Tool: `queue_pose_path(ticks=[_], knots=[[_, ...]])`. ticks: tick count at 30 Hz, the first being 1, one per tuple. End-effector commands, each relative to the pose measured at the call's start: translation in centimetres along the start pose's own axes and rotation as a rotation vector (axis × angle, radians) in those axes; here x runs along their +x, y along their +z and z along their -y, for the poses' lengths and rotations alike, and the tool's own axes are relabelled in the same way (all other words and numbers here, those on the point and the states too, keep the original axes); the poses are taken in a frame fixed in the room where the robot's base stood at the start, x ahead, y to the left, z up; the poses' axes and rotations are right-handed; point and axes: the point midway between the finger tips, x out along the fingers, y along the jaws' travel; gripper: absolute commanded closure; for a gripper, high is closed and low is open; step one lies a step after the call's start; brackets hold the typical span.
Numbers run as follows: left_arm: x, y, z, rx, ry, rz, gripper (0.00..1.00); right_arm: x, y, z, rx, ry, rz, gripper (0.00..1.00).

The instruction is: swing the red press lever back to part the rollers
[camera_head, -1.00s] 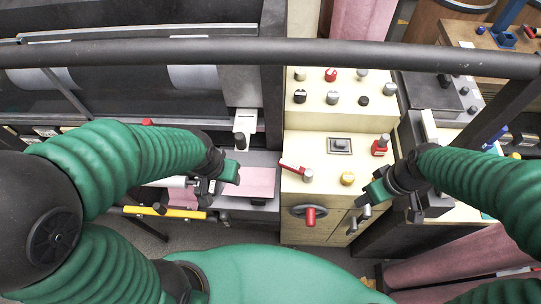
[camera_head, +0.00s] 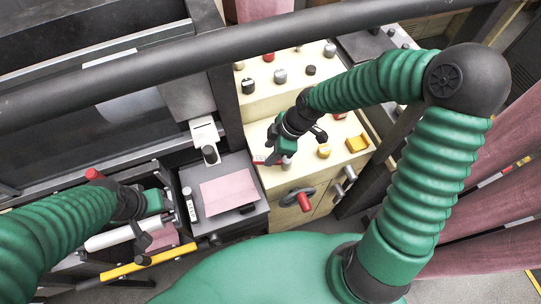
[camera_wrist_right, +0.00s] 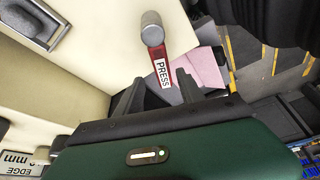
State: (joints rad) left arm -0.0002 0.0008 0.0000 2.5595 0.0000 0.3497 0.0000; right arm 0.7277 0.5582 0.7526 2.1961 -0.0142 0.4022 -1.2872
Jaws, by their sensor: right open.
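The red press lever (camera_wrist_right: 160,62), labelled PRESS, runs from a grey round pivot knob (camera_wrist_right: 152,28) toward my right gripper (camera_wrist_right: 158,92). Its labelled end lies between the two spread dark fingers in the right wrist view, and I cannot tell whether they touch it. In the head view my right gripper (camera_head: 276,150) is over the lever on the cream cabinet and hides most of it; a bit of red (camera_head: 260,160) and the grey knob (camera_head: 286,163) show. My left gripper (camera_head: 150,218) is at the lower left, near a white roller (camera_head: 108,239); its jaw opening is unclear.
A pink felt piece (camera_head: 228,191) lies on a grey plate left of the cabinet. A red-handled wheel (camera_head: 304,200) is on the cabinet front. A yellow knob (camera_head: 323,151) and yellow tray (camera_head: 357,143) sit right of my right gripper. A dark bar (camera_head: 150,60) crosses the view above.

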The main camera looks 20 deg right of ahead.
Motion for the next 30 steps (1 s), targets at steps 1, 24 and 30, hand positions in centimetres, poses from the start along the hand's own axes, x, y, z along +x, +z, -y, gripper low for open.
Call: queue_pose_path(ticks=[1,24,30], knots=[[0.4,0.1,0.0,-0.001,0.000,0.000,0.46,1.2,0.2,0.1,-0.002,-0.006,-0.001,0.55],[0.5,0.1,0.0,-0.001,0.000,0.000,0.46,3.3,0.4,-0.3,-0.001,-0.003,-0.005,0.95],[0.5,0.1,0.0,-0.001,0.000,0.000,0.46,3.2,1.0,-0.5,0.000,-0.009,-0.015,1.00]])
